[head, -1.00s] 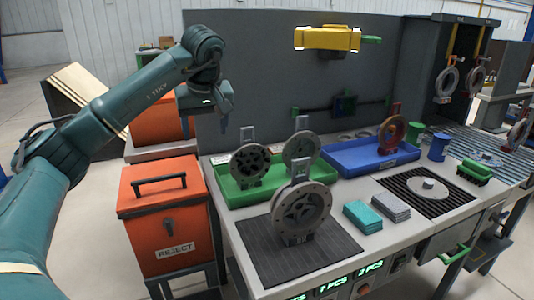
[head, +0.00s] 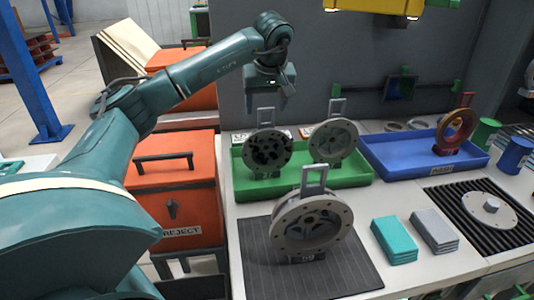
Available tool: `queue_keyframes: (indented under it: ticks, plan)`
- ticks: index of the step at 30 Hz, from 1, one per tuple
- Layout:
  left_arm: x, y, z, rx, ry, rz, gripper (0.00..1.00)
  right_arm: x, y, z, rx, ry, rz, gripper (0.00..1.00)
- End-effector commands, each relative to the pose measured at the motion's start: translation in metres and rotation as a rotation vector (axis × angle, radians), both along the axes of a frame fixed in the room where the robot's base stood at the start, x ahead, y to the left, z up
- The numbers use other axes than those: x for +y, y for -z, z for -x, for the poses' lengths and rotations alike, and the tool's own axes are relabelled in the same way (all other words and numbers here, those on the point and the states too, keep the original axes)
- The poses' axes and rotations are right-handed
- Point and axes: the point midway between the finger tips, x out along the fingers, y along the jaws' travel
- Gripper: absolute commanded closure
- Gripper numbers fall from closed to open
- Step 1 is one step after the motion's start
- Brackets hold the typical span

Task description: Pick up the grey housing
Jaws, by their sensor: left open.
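A grey ring-shaped housing (head: 311,226) with a flat loop handle on top stands upright on the dark ribbed mat (head: 262,262) at the front. Two more ring-shaped housings stand in the green tray (head: 309,182) behind it: a darker one (head: 269,153) at left and a lighter grey one (head: 334,141) at right, each with a loop handle. My left gripper (head: 285,104) is open and empty, pointing down. My right gripper is out of view.
A blue tray (head: 420,160) at right holds a reddish ring part (head: 456,130). Teal (head: 395,240) and grey (head: 435,231) stacked pads lie right of the mat. An orange reject bin (head: 177,195) stands left of the table. A grey panel (head: 300,50) rises behind.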

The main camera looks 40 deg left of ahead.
Motion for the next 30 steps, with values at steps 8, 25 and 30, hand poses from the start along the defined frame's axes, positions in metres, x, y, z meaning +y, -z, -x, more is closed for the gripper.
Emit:
queue_keyframes:
  ticks: [8,25,30]
  plan:
    - [0.005,0.024,-0.003,0.001,-0.001,-0.001,0.35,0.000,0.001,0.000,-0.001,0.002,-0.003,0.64]
    - [0.013,0.061,-0.010,-0.001,0.000,0.000,0.36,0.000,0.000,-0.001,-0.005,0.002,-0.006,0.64]
    - [0.013,0.060,-0.010,-0.001,0.000,0.000,0.50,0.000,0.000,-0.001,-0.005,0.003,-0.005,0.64]
